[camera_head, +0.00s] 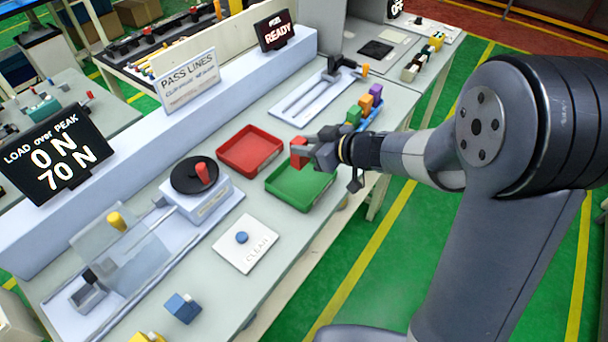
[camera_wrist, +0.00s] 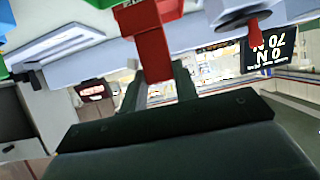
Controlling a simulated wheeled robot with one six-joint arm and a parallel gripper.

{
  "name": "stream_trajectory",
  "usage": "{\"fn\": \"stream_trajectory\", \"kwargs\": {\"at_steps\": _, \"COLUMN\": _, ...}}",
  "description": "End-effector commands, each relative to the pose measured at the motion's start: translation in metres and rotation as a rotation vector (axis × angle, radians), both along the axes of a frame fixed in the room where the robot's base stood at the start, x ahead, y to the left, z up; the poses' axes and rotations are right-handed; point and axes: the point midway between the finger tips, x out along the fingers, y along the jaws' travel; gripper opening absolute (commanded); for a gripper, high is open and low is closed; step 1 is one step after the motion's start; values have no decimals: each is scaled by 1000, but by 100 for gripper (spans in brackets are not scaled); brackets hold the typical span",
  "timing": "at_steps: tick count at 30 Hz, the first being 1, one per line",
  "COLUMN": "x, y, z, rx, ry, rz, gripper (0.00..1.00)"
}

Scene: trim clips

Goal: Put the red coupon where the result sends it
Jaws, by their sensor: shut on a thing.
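My gripper (camera_head: 312,154) is shut on the red coupon (camera_head: 298,151). It holds it over the far edge of the green tray (camera_head: 285,198), near the red tray (camera_head: 233,162). Both trays look empty. In the wrist view the red coupon (camera_wrist: 151,48) stands between the dark fingers. The load display (camera_head: 56,155) reads "LOAD over PEAK", 0 N and 70 N. A dark panel (camera_head: 275,30) shows READY.
Green, orange and purple coupons (camera_head: 366,103) stand in a blue rack right of my gripper. A rig with a red knob (camera_head: 202,173) is left of the trays. A white CLEAR pad (camera_head: 247,256) with a blue button lies in front. My arm covers the right side.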

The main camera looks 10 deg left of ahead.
Motion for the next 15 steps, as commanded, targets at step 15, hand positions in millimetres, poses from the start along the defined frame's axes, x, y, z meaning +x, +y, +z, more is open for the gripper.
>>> {"fn": "stream_trajectory", "kwargs": {"at_steps": 15, "x": 0, "y": -1, "z": -72, "rx": 0, "ry": 3, "rz": -3, "gripper": 6}}
